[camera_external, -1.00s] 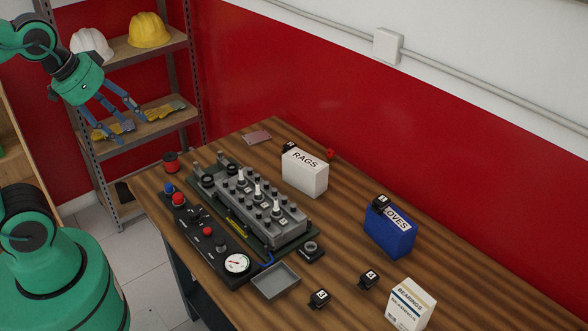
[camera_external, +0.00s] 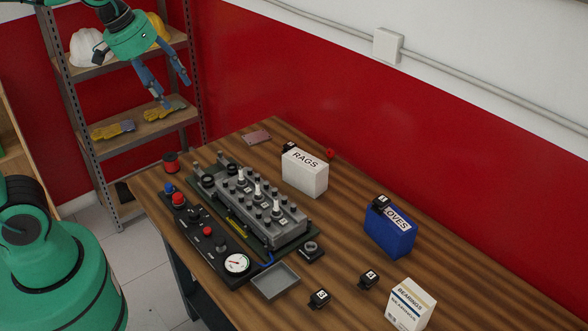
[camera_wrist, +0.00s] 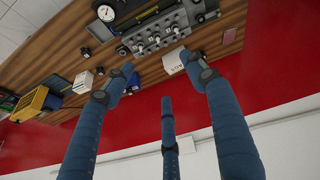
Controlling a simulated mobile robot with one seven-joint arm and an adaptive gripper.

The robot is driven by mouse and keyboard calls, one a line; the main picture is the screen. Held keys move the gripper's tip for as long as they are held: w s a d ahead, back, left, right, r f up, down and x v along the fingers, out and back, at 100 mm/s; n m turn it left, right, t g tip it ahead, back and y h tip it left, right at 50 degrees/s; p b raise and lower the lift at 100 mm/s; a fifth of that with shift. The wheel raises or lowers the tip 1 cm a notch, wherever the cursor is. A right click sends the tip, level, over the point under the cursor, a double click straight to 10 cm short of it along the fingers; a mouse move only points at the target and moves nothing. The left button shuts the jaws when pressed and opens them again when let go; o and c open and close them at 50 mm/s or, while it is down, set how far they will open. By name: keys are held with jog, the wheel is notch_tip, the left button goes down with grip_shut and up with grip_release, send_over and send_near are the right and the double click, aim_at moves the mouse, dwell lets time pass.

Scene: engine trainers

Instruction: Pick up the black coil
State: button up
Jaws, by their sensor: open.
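Several small black coils with white labels are about the workbench. Two sit on its near right part, a left one (camera_external: 320,298) and a right one (camera_external: 368,279). Another coil (camera_external: 381,203) is on the blue gloves box, and one (camera_external: 289,147) shows by the back of the white rags box. In the wrist view, small black blocks (camera_wrist: 99,71) (camera_wrist: 86,51) sit on the wood at left. I cannot tell which coil is meant. My gripper (camera_external: 178,95) is open and empty, high at upper left before the shelf, away from all coils. Its spread fingers (camera_wrist: 160,68) fill the wrist view's middle.
The grey engine block (camera_external: 262,208) and control panel (camera_external: 207,235) take up the bench's left half. A grey tray (camera_external: 275,281), rags box (camera_external: 305,173), gloves box (camera_external: 390,232) and bearings box (camera_external: 410,304) stand around it. The red wall runs behind. Bare wood lies between the boxes.

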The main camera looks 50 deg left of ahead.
jog(key=w+d+r+n+g+p, duration=0.15)
jog(key=w+d+n+p, duration=0.35)
jog(key=w, duration=0.9)
jog(key=n+g+p, duration=0.3)
jog(key=n+p, duration=0.3)
jog(key=n, duration=0.4)
send_over(383, 199)
notch_tip(383, 199, down, 25)
jog(key=shift+s+d+f, duration=0.1)
jog(key=shift+d+f, duration=0.05)
jog(key=shift+f, duration=0.1)
jog(key=shift+f, duration=4.15)
jog(key=shift+f, duration=0.1)
jog(key=shift+f+p, duration=0.55)
jog(key=shift+f, duration=1.95)
